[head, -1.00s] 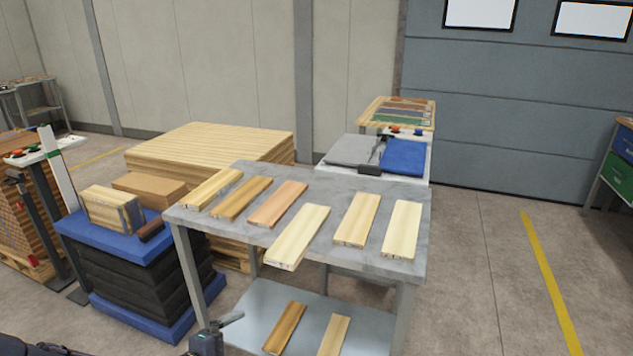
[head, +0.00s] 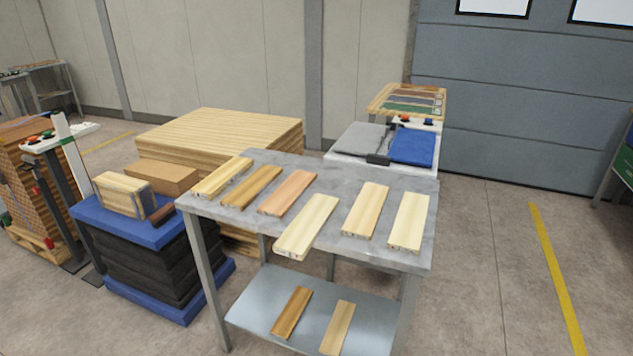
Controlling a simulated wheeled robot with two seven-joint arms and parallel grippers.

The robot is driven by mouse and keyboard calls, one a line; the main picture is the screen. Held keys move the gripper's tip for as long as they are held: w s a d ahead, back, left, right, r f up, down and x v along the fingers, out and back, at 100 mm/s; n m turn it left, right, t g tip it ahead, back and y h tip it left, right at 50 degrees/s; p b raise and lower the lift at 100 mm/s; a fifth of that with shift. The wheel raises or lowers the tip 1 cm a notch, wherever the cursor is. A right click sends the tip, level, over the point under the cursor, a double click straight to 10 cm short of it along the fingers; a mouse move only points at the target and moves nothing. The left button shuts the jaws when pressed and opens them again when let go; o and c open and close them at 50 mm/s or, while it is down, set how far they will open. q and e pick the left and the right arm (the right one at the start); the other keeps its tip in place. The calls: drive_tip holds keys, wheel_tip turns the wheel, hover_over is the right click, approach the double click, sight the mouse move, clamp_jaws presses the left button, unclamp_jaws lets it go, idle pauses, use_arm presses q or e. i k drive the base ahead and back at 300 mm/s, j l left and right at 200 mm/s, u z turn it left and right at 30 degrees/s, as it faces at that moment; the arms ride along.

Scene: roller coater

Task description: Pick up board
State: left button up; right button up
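Several wooden boards lie in a row on the grey table top (head: 405,178). From left to right they are a pale yellow board (head: 222,178), a darker brown board (head: 250,187), a reddish board (head: 287,192), a pale board (head: 307,226) that sits nearer and overhangs the front edge, another pale board (head: 365,210), and a cream board (head: 408,222). On the lower shelf (head: 255,305) lie a brown board (head: 290,313) and a lighter board (head: 337,328). Neither gripper is in view.
A blue lift table (head: 155,232) with a wood block (head: 122,194) and a brown box (head: 162,177) stands left. A large stack of planks (head: 215,135) is behind. A white table with grey and blue cloths (head: 412,147) stands behind right. The floor at right is clear.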

sight(295, 243)
drive_tip(key=i+l, duration=0.1)
drive_tip(key=i+l+u, duration=0.25)
drive_tip(key=i+u, duration=0.15)
drive_tip(key=i+l+u, duration=0.45)
drive_tip(key=u, duration=0.75)
drive_tip(key=i, duration=0.05)
